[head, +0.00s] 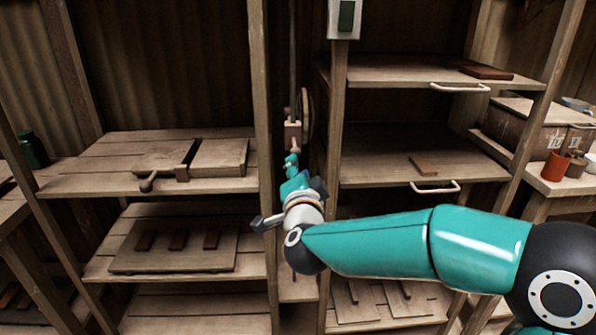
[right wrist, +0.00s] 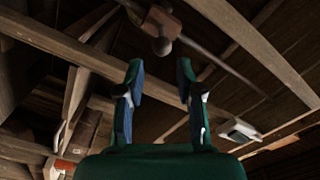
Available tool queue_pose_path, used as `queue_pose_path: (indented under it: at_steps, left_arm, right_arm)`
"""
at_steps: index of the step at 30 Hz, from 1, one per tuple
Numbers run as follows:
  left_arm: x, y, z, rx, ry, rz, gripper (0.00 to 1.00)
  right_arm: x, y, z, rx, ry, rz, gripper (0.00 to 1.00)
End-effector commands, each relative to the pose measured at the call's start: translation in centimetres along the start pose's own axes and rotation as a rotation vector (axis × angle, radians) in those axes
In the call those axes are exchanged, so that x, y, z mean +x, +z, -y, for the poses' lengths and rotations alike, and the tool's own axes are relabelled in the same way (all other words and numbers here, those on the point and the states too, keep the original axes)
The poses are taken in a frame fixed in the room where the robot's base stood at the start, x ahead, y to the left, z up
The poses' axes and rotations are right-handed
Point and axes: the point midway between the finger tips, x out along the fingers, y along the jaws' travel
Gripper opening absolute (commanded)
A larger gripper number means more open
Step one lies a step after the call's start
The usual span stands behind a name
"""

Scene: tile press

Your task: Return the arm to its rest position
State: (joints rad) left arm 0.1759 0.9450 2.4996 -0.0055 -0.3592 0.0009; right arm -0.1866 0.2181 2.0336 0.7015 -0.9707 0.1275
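My right arm (head: 380,245), teal with black joints, reaches in from the right across the head view, in front of the shelves. My right gripper (head: 291,163) is at its far end, in front of the gap between the two shelf units and just below a wooden block on a hanging rod (head: 292,134). In the right wrist view my right gripper (right wrist: 159,78) has its two fingers apart with nothing between them. A wooden piece with a dark round knob (right wrist: 161,46) shows beyond the fingertips; contact is not visible. My left arm and gripper are out of view.
The left shelf (head: 90,184) holds a wooden board with a dark knob (head: 146,185). Below, a tray (head: 125,265) bears several brown tiles. Right shelves (head: 380,175) have white handles and single tiles. A switch box (head: 345,18) hangs on the post. An orange cup (head: 555,165) stands right.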

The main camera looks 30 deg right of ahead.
Motion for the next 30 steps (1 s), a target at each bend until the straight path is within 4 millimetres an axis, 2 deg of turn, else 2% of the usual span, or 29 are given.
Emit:
queue_pose_path:
  at_steps: [13, 17, 20, 23, 24, 26, 30]
  left_arm:
    - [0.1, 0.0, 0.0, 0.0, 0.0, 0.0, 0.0]
    - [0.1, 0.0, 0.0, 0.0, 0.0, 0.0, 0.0]
    - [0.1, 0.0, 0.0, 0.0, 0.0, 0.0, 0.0]
    - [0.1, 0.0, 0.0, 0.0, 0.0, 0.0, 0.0]
    - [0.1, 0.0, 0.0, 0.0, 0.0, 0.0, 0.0]
    - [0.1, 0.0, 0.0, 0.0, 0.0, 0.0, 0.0]
    - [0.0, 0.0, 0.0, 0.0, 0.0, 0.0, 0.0]
  right_arm:
    - [0.1, -0.1, -0.2, -0.001, 0.003, -0.002, 0.36]
    - [0.9, 0.5, -2.3, -0.021, 0.042, 0.002, 0.36]
    - [1.8, 2.6, -6.0, -0.062, 0.106, 0.03, 0.36]
    - [2.0, 6.2, -11.3, -0.134, 0.183, 0.097, 0.36]
    - [1.9, 7.9, -13.7, -0.169, 0.213, 0.139, 0.36]
    - [1.2, 10.7, -17.3, -0.223, 0.255, 0.215, 0.36]
    - [-2.2, 17.1, -25.3, -0.341, 0.34, 0.436, 0.36]
